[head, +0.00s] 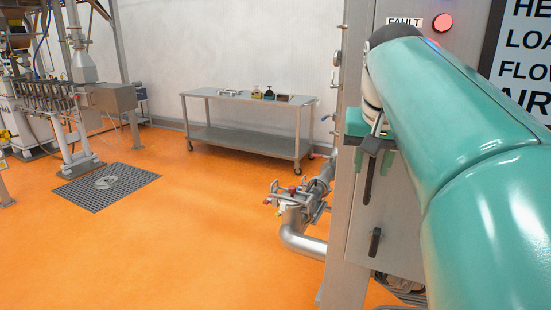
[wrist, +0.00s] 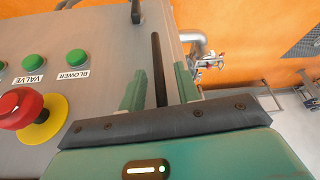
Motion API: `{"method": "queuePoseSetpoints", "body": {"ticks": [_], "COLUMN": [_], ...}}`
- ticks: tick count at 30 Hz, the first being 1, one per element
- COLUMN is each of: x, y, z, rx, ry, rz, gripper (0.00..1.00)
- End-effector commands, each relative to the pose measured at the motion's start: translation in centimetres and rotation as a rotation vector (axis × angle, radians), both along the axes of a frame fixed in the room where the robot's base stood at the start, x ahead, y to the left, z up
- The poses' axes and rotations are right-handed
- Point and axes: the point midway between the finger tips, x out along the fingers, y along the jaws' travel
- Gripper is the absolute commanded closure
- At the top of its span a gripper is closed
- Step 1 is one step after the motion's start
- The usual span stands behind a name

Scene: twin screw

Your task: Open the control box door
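The grey metal control box (head: 398,222) stands at the right in the head view, its door closed as far as I can see. A long black bar handle (wrist: 158,65) runs along the panel near its edge in the wrist view. My gripper (wrist: 160,88) is open, with one teal finger on each side of this handle and visible gaps to it. In the head view my gripper (head: 371,147) is at the handle (head: 368,182), partly hidden by my arm. A second, shorter black handle (head: 374,242) sits lower on the box. I cannot tell whether the fingers touch the panel.
A red emergency button (wrist: 20,108) and green buttons (wrist: 77,57) are left of my gripper. A red fault lamp (head: 442,22) is on the box top. Steel piping (head: 305,235) stands beside the box. A wheeled steel table (head: 245,141) is farther back. Orange floor is open at left.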

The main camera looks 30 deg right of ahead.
Motion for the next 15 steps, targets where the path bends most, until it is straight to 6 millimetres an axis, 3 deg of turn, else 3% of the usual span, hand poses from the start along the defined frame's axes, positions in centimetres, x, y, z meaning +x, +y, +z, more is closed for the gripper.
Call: {"method": "queuePoseSetpoints", "body": {"ticks": [11, 15], "x": [0.22, 0.22], "y": [-0.21, -0.21], "z": [-0.76, -0.75], "rx": [0.0, 0.001], "ry": [0.0, 0.001], "rz": [0.0, 0.0], "gripper": [0.68, 0.95]}}
